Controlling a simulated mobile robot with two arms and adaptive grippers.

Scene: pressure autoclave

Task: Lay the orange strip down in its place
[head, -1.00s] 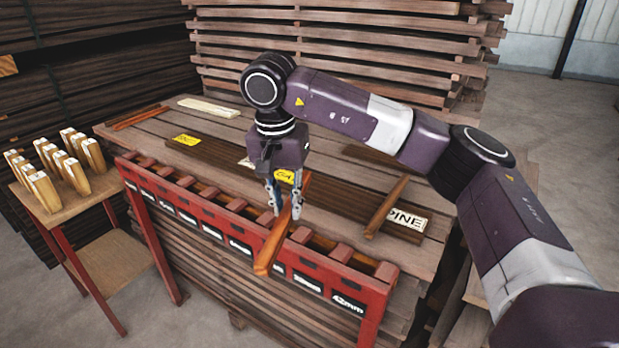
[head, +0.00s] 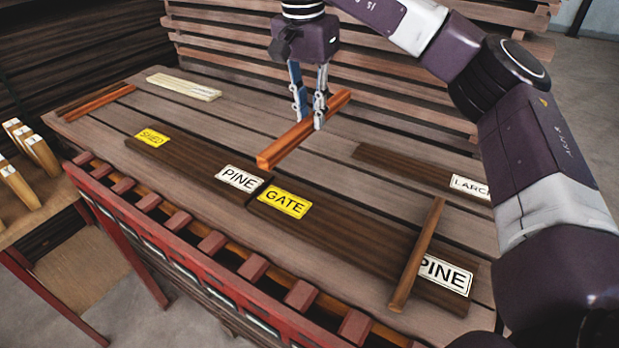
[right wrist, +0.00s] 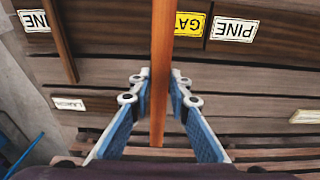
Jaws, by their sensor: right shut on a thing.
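My right gripper (head: 308,114) is shut on an orange-brown strip (head: 285,144) and holds it above the plank table, over the back edge of the labelled boards. The strip slants from lower left to upper right. In the right wrist view the strip (right wrist: 163,50) runs upright through the picture between the two fingers (right wrist: 160,92). Another orange-brown strip (head: 417,254) lies across the right board, partly over its PINE label (head: 445,275). Further orange strips (head: 100,101) lie at the table's far left. My left gripper is not in view.
Dark boards carry SHED (head: 152,137), PINE (head: 239,178), GATE (head: 283,201) and LARCH (head: 470,186) labels. Pale strips (head: 184,87) lie at the back left. A red slotted rack (head: 210,268) runs along the front edge. Stacked planks (head: 400,60) stand behind.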

